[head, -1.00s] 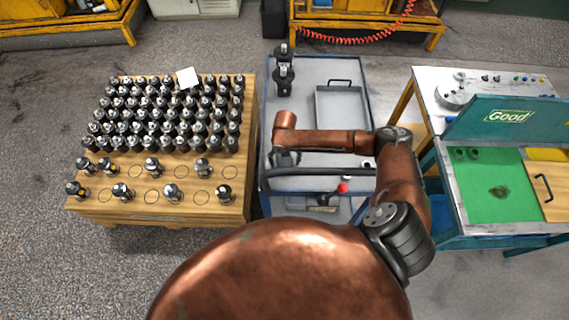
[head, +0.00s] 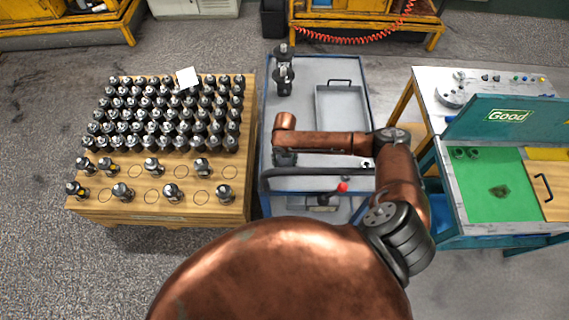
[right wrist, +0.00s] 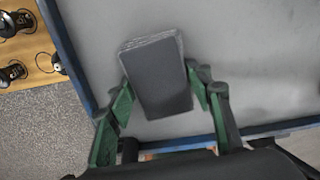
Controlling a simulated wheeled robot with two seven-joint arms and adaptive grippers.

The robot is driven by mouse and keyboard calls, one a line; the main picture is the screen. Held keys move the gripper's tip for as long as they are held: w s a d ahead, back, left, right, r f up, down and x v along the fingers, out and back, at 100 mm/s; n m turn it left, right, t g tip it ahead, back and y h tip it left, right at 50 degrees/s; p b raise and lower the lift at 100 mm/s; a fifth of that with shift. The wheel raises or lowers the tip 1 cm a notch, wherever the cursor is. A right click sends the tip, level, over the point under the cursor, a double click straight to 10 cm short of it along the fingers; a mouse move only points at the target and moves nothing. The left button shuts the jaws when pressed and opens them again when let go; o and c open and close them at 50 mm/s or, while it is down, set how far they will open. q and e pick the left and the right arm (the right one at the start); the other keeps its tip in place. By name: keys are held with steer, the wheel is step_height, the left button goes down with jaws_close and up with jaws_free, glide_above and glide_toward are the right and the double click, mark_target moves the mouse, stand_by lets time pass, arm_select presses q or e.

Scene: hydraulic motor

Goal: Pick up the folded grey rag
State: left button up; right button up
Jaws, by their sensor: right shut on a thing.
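The folded grey rag (right wrist: 158,72) shows in the right wrist view as a thick dark grey block with lighter layered edges. My right gripper (right wrist: 162,92) has its green and grey fingers on both sides of it and is shut on it. The rag is over the grey top of the blue-edged cart; I cannot tell whether it touches that top. In the head view my right gripper (head: 285,158) is low over the near part of the cart (head: 300,97), seen from above, and the rag is hidden there. My left gripper is not in view.
A cart handle (head: 310,172) is at the near edge. A green workbench (head: 500,195) stands right.

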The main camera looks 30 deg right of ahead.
mark_target(284, 162)
steer(key=shift+r, duration=0.1)
step_height(284, 162, up, 10)
steer(key=shift+f, duration=0.1)
stand_by(0.4)
steer(key=o, duration=0.5)
steer(key=c, duration=0.4)
